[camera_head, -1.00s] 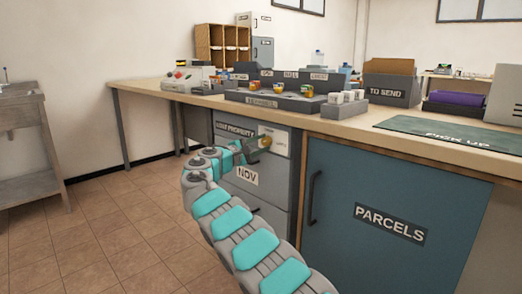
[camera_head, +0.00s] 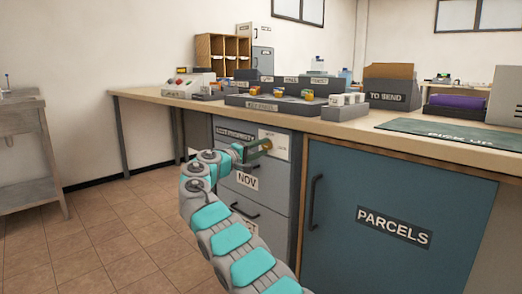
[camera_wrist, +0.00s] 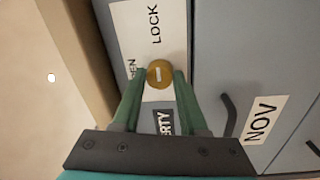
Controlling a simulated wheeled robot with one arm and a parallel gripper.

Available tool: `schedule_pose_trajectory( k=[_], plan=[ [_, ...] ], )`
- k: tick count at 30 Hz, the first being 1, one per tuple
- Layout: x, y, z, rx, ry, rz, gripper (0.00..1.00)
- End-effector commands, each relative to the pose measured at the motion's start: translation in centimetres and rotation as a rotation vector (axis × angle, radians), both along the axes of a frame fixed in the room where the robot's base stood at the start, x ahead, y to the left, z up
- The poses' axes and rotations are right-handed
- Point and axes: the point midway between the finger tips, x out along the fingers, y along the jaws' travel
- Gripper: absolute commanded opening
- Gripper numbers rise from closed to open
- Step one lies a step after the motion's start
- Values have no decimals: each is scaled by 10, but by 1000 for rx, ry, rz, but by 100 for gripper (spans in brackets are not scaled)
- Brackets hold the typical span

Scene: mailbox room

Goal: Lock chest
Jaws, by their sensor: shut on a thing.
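The chest (camera_head: 271,198) is a grey drawer unit under the counter, with LOST PROPERTY and NOV labels. The chest's drawers look shut.
A blue PARCELS cabinet (camera_head: 385,190) with a dark handle stands to the right. The wooden counter (camera_head: 350,125) above holds trays, a TO SEND box (camera_head: 391,90) and a green PICK UP mat (camera_head: 455,135). The tiled floor at left is clear.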

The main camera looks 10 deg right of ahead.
Motion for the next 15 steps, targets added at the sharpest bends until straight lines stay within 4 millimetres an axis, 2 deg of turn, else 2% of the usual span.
schedule_pose_trajectory(
  k=[12, 13, 15],
  plan=[
    [0, -1, -3, 7, -1, -4, 0],
    [0, -1, -3, 6, -2, -3, 45],
    [0, -1, -3, 6, -2, -3, 53]
  ],
)
